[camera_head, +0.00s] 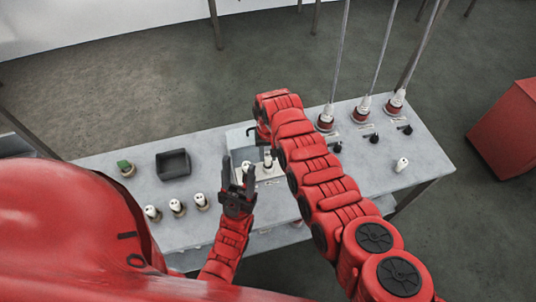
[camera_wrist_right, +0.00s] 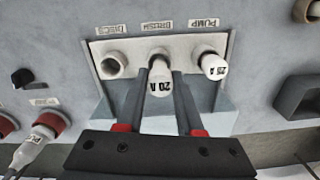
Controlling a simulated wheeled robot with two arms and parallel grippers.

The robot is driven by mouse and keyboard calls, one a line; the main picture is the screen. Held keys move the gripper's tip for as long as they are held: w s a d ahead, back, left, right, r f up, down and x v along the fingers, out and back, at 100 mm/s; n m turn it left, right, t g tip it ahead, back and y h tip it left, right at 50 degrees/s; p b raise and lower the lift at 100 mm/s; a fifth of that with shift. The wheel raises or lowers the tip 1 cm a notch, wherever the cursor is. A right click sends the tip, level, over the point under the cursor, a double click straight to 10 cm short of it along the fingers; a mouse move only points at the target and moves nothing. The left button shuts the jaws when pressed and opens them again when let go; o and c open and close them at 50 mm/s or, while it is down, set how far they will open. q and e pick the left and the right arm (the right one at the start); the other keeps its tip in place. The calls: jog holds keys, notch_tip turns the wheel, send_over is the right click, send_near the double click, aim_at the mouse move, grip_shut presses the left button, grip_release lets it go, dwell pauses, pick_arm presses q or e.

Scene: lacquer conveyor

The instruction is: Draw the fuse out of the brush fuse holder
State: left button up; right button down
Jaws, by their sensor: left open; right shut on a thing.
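In the right wrist view, a white panel carries three round holders labelled DISCS, BRUSH and PUMP. The brush fuse (camera_wrist_right: 158,84), white and marked 20 A, is between the fingers of my right gripper (camera_wrist_right: 160,100), which is shut on it. The fuse is in line with the brush fuse holder (camera_wrist_right: 158,56); I cannot tell how deep it sits. The DISCS holder (camera_wrist_right: 112,65) looks empty, and the PUMP holder holds another white fuse (camera_wrist_right: 213,67). In the head view my left gripper (camera_head: 238,173) is open, fingers up, in front of the fuse panel (camera_head: 270,172).
A dark tray (camera_head: 173,164) and a green-topped piece (camera_head: 125,168) lie at the left of the grey table (camera_head: 225,145). Three white-topped pieces stand near its front edge (camera_head: 177,207). Cabled plugs (camera_head: 363,109) stand at the back right. A loose white piece (camera_head: 402,164) lies right.

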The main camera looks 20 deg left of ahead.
jog(key=shift+r+p, duration=0.85)
jog(key=shift+r, duration=0.65)
jog(key=shift+r, duration=0.45)
jog(key=shift+r+p, duration=0.7)
jog(key=shift+r, duration=0.3)
